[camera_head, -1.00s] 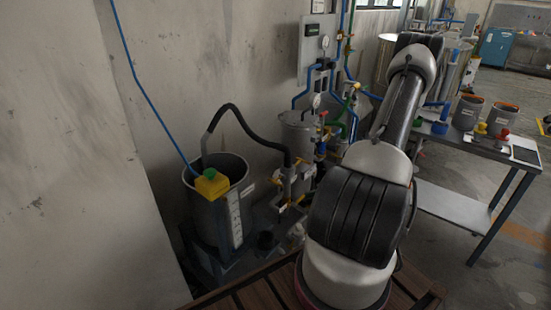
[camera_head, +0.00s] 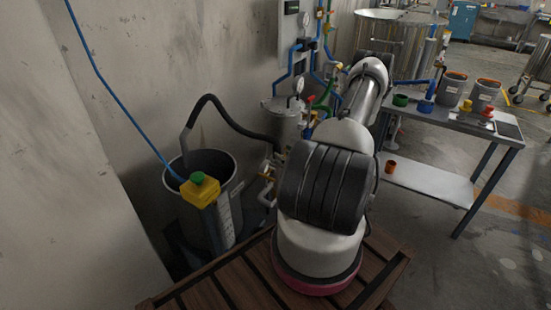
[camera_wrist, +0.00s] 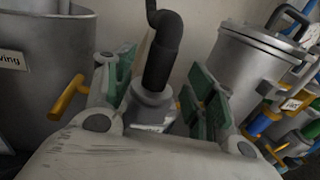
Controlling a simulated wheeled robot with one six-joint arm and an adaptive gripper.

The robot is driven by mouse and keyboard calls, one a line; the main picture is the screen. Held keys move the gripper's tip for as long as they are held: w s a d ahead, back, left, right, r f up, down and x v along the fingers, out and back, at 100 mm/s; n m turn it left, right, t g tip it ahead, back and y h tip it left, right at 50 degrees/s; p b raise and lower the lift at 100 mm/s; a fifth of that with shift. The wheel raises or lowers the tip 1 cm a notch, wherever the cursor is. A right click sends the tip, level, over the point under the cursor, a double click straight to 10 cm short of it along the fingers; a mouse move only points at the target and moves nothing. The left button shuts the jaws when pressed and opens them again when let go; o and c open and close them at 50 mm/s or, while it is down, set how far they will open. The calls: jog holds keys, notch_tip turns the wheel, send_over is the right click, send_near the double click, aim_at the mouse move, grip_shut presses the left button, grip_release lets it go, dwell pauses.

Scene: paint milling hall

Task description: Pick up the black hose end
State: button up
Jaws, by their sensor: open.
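The black hose (camera_head: 222,112) arches from the open grey bucket (camera_head: 236,190) to the pipework beside the lidded steel tank (camera_head: 283,118). In the wrist view, a black hose end (camera_wrist: 161,62) runs down into a grey fitting (camera_wrist: 152,104). My gripper (camera_wrist: 160,86) is open, with its green-padded fingers on either side of the hose end and fitting. No firm grip shows, and I cannot tell whether a pad touches. The fitting's lower part is hidden by my gripper. In the head view, my arm hides the gripper.
A yellow box with a green knob (camera_head: 200,190) sits at the bucket's rim, with a blue line running to it. A metal table (camera_head: 455,124) with containers is at right. Wall behind.

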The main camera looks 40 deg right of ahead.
aim_at(280, 153)
jog(key=w, duration=0.4)
jog(key=shift+w+a+r, duration=0.1)
jog(key=shift+w+a, duration=0.1)
jog(key=shift+a, duration=0.2)
grip_shut()
